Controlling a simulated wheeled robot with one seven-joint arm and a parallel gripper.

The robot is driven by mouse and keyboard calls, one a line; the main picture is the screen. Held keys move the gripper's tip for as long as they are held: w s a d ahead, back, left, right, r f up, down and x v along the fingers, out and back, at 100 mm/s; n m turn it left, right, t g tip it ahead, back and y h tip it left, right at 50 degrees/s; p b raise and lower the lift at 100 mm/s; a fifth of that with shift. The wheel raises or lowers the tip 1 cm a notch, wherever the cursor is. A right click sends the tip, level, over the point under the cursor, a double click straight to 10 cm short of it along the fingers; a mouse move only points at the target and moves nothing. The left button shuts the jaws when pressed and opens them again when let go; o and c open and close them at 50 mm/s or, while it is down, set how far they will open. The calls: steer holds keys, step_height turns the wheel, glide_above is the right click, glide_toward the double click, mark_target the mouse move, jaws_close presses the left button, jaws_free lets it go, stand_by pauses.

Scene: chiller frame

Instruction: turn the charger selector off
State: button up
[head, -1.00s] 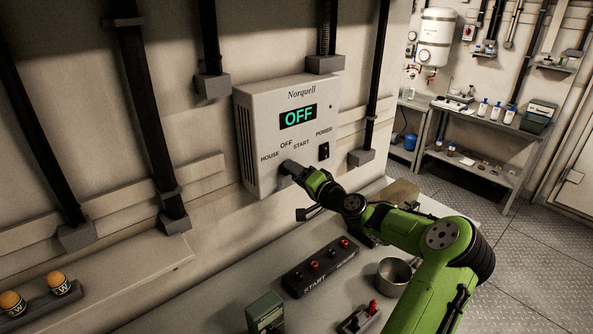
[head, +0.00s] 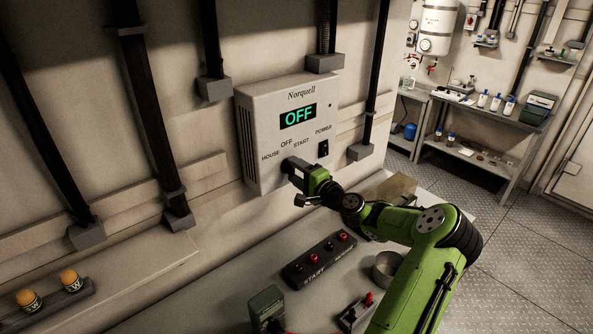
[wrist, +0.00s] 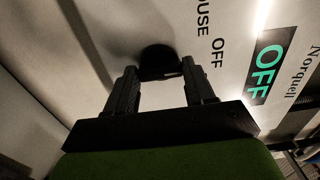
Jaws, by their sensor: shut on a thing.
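The charger (head: 262,170) is a pale grey wall box marked Norquell. Its display (head: 298,116) reads OFF in green, and the display also shows in the wrist view (wrist: 266,68). The labels HOUSE, OFF and START arc above the selector. The selector, a dark round knob (wrist: 158,58), sits between my fingertips in the wrist view. My gripper (wrist: 160,82) is shut on it, one finger on each side. In the head view my gripper (head: 290,167) covers the knob, so its pointing direction is hidden there.
A black power switch (head: 323,148) is at the charger's right. On the bench below are a START terminal block (head: 318,259), a metal cup (head: 387,268) and a green device (head: 266,306). Dark conduits run down the wall on both sides of the charger.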

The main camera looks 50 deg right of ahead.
steer(key=o, duration=1)
steer(key=shift+o, duration=0.2)
steer(key=shift+s, duration=0.15)
steer(key=s+a+b, duration=0.1)
steer(key=s+b, duration=0.1)
steer(key=s, duration=1.3)
steer(key=shift+s+a, duration=0.25)
steer(key=shift+a, duration=0.05)
